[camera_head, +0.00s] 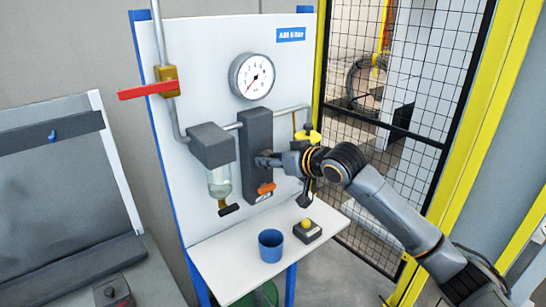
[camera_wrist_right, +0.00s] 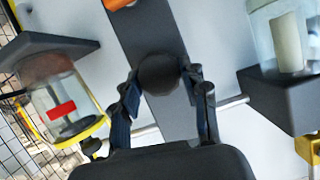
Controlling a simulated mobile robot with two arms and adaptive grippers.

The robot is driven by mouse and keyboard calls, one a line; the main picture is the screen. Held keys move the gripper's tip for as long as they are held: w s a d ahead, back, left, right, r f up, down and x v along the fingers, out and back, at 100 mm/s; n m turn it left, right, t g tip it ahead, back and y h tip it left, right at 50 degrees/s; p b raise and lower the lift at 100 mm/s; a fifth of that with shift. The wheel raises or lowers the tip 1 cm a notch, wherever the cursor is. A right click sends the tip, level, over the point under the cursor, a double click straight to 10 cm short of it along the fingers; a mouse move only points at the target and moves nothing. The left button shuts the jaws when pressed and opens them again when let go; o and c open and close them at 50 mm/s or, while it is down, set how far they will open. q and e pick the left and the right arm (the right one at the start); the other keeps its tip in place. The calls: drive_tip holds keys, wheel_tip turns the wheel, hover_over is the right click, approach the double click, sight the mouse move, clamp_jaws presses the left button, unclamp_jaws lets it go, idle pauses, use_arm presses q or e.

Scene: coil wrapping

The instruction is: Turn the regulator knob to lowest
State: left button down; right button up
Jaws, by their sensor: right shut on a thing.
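The round black regulator knob (camera_wrist_right: 158,73) shows in the right wrist view, on the front of a dark upright block (camera_head: 256,130) on the white panel. My right gripper (camera_head: 268,160) reaches in from the right at the block's middle height. Its two fingers are on either side of the knob and shut on it. In the head view the gripper mostly hides the knob. The pressure gauge (camera_head: 252,76) sits above the block, with its red needle toward the lower left. My left gripper is not in view.
A red lever valve (camera_head: 147,90) and a clear filter bowl (camera_head: 219,182) are left of the block. A blue cup (camera_head: 271,245) and a box with a yellow button (camera_head: 307,230) stand on the white shelf (camera_head: 218,270) below. A mesh fence (camera_head: 425,70) is at right.

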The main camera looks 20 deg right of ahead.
drive_tip(key=shift+f, duration=0.1)
idle(0.3)
drive_tip(key=o, duration=1.1)
drive_tip(key=shift+o, duration=0.2)
drive_tip(key=v, duration=1.2)
drive_tip(key=shift+a, duration=0.1)
